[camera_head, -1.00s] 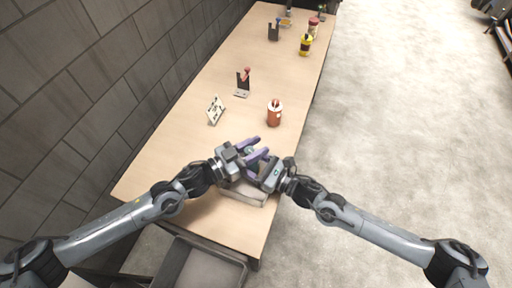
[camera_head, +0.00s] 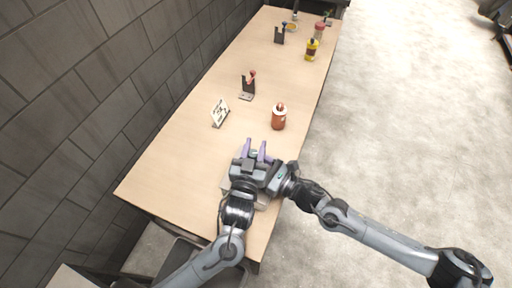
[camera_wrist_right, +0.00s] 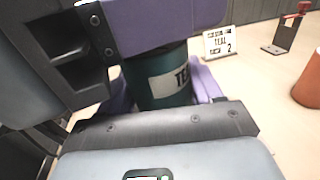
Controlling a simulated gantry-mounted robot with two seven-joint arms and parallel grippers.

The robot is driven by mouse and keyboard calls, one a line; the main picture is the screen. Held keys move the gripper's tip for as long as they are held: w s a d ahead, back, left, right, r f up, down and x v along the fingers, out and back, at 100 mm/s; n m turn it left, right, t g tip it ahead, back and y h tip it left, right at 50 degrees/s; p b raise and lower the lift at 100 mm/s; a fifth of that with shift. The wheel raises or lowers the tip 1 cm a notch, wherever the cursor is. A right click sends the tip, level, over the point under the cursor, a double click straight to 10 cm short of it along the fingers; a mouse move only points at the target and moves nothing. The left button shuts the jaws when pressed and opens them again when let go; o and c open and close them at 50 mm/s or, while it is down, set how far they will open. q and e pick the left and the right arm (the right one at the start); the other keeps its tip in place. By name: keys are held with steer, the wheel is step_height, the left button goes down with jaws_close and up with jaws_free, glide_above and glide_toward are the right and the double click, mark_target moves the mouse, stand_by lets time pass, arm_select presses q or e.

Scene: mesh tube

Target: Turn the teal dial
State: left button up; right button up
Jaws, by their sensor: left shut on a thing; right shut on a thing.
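The teal dial is a dark teal cylinder (camera_wrist_right: 165,88) with a white label in the right wrist view. My right gripper (camera_wrist_right: 160,92) has a purple finger on either side of it and is shut on it. My left gripper (camera_head: 254,152) reaches over from the left; its grey body and a purple finger cover the dial's top in the wrist view. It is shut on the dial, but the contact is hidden. In the head view both grippers are close together over the near table end. A card (camera_wrist_right: 220,43) reading TEAL 2 stands behind; it also shows in the head view (camera_head: 220,112).
An orange-brown bottle (camera_head: 279,117) stands just beyond my grippers. A dark stand with a red top (camera_head: 248,86) is behind the card. A yellow bottle (camera_head: 311,50) and a second dark stand (camera_head: 280,34) are farther off. The wall borders the table's left side.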

arm_select(q)
steer(key=shift+w+a+n+y, duration=0.1)
steer(key=shift+a+n+y, duration=0.1)
steer(key=shift+n+y, duration=0.3)
steer(key=o, duration=1)
steer(key=s, duration=0.4)
steer(key=s+a, duration=0.1)
steer(key=s, duration=0.7)
steer(key=shift+a, duration=0.4)
steer(key=shift+c, duration=0.2)
